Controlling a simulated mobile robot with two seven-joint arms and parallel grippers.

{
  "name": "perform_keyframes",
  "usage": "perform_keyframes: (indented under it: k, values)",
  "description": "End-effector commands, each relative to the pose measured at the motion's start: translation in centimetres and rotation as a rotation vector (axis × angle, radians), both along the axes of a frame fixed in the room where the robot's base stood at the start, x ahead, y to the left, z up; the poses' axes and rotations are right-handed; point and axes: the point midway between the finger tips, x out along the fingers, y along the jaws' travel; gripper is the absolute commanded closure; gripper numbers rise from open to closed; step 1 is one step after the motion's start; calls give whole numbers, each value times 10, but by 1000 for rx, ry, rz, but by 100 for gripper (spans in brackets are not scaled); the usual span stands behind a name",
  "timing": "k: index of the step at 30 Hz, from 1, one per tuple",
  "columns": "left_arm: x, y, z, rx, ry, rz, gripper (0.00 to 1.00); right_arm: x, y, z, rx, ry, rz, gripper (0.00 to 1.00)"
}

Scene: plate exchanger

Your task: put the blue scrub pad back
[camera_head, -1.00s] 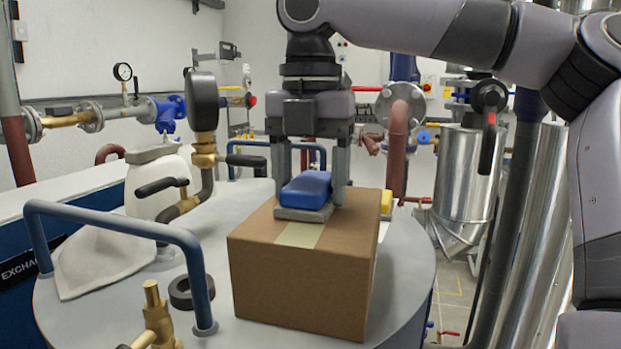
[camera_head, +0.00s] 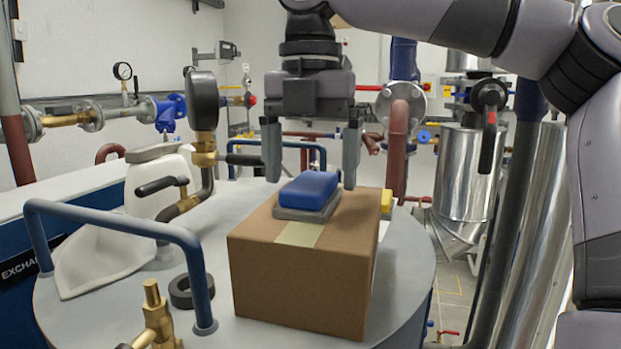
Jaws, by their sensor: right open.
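The blue scrub pad (camera_head: 308,190) has a blue upper body and a grey layer beneath. It lies flat on top of a closed brown cardboard box (camera_head: 300,275), near the middle of the box's top. My right gripper (camera_head: 310,182) points down over the pad with its fingers spread wide, one to the left and one to the right of it. The fingers show gaps to the pad's sides, and nothing is held. My left gripper does not show.
The box stands on a round grey tank top (camera_head: 410,275). A yellow object (camera_head: 386,202) shows behind the box.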

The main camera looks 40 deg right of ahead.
Motion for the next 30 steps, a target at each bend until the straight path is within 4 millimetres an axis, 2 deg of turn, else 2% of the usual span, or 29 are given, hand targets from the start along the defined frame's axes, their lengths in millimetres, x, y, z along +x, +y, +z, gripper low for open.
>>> perform_keyframes:
  k: [1,4,10,30]
  values:
    - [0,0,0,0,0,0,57,-1,1,11,0,-4,0,9]
    - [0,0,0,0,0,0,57,-4,3,27,0,-4,0,9]
    - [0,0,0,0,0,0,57,-4,3,44,0,-1,0,9]
    - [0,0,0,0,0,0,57,-5,3,47,0,0,0,9]
